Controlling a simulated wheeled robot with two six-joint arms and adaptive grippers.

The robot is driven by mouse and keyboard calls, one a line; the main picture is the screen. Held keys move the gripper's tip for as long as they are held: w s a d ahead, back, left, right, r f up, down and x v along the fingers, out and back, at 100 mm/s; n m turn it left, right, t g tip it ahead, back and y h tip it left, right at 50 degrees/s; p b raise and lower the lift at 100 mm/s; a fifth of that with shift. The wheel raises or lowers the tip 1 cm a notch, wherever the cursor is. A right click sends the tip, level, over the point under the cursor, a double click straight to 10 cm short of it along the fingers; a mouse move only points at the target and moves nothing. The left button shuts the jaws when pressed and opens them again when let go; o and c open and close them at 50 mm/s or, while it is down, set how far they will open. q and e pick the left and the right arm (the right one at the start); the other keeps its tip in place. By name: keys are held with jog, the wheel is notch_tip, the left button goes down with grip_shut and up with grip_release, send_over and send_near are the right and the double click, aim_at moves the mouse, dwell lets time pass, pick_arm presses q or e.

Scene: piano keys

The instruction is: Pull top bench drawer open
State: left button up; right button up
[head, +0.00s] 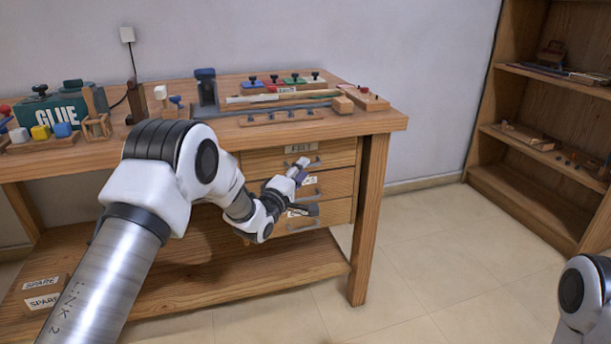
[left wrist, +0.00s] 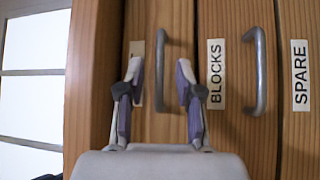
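The bench (head: 385,122) has a stack of three wooden drawers under its right end, and all look shut. The top drawer (head: 265,160) carries a small label above its metal handle; in the left wrist view, turned sideways, that handle (left wrist: 161,70) is the leftmost. My left gripper (head: 298,172) is open in front of the top drawers. In the left wrist view its fingers (left wrist: 159,75) lie on either side of the top handle, with a gap to it; I cannot tell the depth. My right gripper is out of view.
The middle drawer is labelled BLOCKS (left wrist: 216,74) and the lowest SPARE (left wrist: 300,75). Blocks, a glue box (head: 50,115) and tools lie on the benchtop. A bench leg (head: 368,220) stands right of the drawers. Floor (head: 440,250) is clear towards the shelf (head: 540,135).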

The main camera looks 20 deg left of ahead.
pick_arm(q)
jog(key=shift+x, duration=0.8)
grip_shut()
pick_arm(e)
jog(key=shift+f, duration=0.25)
pick_arm(q)
jog(key=shift+s, duration=0.15)
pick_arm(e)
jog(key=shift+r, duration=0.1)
